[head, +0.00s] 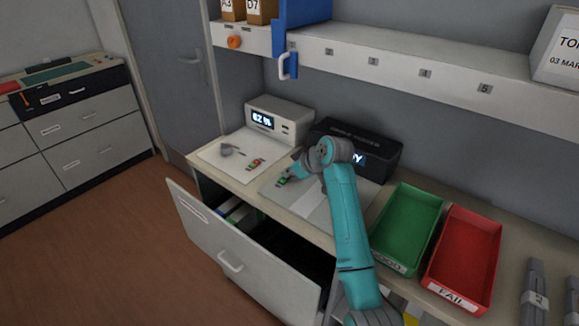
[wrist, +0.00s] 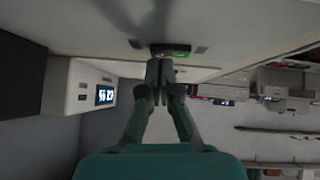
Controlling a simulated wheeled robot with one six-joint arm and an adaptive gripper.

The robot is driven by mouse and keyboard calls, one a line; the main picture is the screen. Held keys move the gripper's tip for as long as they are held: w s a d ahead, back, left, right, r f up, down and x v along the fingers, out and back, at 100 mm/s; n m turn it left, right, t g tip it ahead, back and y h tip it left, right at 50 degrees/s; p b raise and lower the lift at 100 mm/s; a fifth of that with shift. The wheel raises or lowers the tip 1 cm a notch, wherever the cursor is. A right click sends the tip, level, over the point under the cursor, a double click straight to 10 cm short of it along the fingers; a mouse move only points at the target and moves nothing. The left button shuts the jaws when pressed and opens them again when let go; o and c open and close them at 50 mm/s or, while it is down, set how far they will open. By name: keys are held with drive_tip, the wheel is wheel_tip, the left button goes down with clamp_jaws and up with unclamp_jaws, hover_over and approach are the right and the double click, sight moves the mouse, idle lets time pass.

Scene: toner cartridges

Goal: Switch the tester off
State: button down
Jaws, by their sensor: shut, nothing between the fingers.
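The dark box with faint lettering on top, seemingly the tester (head: 378,145), stands at the back of the counter. Its lit display is partly hidden by my arm; only the ending "DY" shows. A small switch with a green part (head: 281,182) sits on the pale plate (head: 315,207) in front of it. The switch also shows in the wrist view (wrist: 181,52). My gripper (head: 290,177) is shut and empty, its fingertips right at the switch; it shows in the wrist view too (wrist: 158,67). I cannot tell whether they touch.
A white device (head: 292,127) with a lit percentage display stands to the left, with a red and green switch (head: 255,164) before it. An open drawer (head: 240,260) juts out below. A green tray (head: 408,215) and a red tray (head: 465,250) stand right of my arm.

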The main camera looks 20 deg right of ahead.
drive_tip(key=shift+f, duration=0.4)
idle(0.3)
drive_tip(key=shift+s, duration=0.1)
drive_tip(key=shift+s+a+r, duration=0.15)
drive_tip(key=shift+s+a, duration=0.2)
drive_tip(key=shift+a, duration=0.2)
drive_tip(key=shift+r, duration=0.1)
